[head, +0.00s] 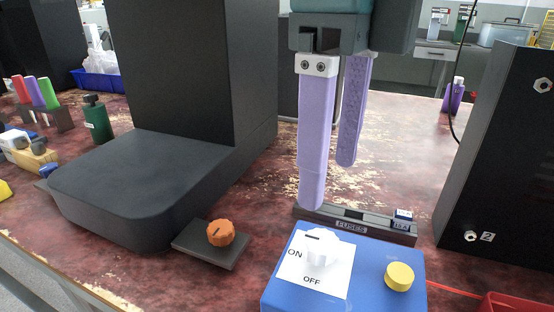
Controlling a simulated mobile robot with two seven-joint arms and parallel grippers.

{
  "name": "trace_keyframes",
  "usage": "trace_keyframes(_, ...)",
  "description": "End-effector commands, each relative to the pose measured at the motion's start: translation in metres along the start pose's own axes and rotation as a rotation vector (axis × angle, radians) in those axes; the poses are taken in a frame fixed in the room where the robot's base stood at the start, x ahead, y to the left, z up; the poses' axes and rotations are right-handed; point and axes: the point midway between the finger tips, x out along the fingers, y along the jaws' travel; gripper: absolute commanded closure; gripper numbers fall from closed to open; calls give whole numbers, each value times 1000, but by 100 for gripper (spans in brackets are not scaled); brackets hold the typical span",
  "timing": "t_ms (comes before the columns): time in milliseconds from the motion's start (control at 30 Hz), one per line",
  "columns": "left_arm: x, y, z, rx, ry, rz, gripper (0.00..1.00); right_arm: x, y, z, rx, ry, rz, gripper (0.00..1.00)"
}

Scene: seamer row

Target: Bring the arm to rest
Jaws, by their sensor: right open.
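My right gripper (328,185) hangs at the middle right of the head view, with its two long purple fingers apart and nothing between them. Its fingertips are above the dark fuse holder (375,230) marked FUSES, behind the blue switch box. I cannot tell whether the nearer fingertip touches the holder. A small blue and white fuse (403,218) sits at the holder's right end. My left gripper is not in view.
The blue box (375,270) has a white ON/OFF knob (318,254) and a yellow button (399,276). A black panel (500,150) stands right. Red table is clear behind the fingers.

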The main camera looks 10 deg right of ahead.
Motion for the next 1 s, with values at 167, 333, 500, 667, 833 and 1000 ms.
trace_keyframes(167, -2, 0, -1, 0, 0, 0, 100, -15, 0, 0, -1, 0, 0, 26)
trace_keyframes(333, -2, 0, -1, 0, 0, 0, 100, -16, 0, 0, -1, 1, 0, 26)
trace_keyframes(500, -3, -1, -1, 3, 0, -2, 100, -16, 4, 1, -6, -7, 14, 26)
trace_keyframes(667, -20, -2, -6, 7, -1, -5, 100, -23, 56, 21, -72, -120, 222, 26)
trace_keyframes(833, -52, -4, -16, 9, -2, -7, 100, -86, 169, 54, -112, -400, 736, 26)
trace_keyframes(1000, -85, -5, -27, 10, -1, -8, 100, -216, 223, 78, 67, -730, 1315, 26)
